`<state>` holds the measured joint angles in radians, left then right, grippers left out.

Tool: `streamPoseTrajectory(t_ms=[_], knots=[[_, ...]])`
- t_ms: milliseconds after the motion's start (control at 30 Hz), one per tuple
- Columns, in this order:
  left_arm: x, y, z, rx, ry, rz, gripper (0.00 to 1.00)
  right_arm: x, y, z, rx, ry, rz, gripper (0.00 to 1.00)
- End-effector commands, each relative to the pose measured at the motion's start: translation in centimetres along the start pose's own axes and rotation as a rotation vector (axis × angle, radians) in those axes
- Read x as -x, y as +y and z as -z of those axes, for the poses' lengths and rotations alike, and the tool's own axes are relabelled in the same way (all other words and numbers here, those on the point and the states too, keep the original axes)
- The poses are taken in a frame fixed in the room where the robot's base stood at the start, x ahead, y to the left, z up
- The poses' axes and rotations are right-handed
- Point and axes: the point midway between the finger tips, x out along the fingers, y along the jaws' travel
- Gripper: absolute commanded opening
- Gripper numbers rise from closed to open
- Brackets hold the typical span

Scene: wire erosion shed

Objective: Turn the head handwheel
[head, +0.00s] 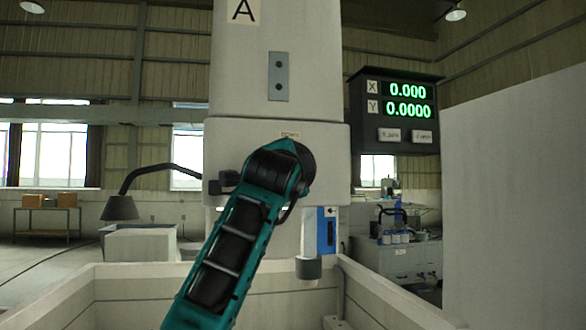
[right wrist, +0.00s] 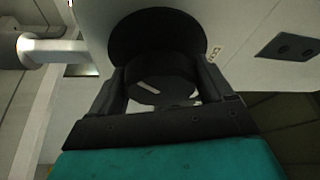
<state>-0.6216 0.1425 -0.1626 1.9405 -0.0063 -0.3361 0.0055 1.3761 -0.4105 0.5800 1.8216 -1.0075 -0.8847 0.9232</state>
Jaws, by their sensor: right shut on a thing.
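The head handwheel is a black round disc (head: 306,158) on the front of the pale machine head. In the right wrist view the handwheel (right wrist: 155,32) shows as a wide dark disc with a smaller dark hub in front, which bears a light bar mark. My right gripper (right wrist: 162,82) has its two black fingers on either side of this hub and is shut on it. In the head view my teal right arm reaches up from below, and its wrist hides much of the handwheel and the fingers. My left gripper is in neither view.
A black lamp (head: 121,207) on a bent arm juts out left of the head. A pale tank wall (head: 190,283) runs below, and a nozzle block (head: 308,268) hangs right of my arm.

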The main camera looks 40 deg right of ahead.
Motion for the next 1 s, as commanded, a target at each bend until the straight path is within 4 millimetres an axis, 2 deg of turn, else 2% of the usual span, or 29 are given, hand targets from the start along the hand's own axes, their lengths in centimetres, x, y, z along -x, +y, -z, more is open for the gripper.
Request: streamPoseTrajectory(t_ms=[300, 800, 833, 1000], knots=[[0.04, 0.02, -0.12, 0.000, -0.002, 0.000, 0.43, -0.01, 0.02, -0.05, -0.101, -0.002, -0.043, 0.50], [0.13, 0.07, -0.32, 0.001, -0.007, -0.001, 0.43, -0.01, 0.01, -0.05, -0.117, -0.003, -0.048, 0.50], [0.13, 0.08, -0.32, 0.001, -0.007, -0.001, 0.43, -0.01, 0.01, -0.05, -0.117, -0.003, -0.048, 0.82], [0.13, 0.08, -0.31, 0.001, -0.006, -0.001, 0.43, -0.01, 0.00, -0.04, -0.116, -0.002, -0.048, 0.99]])
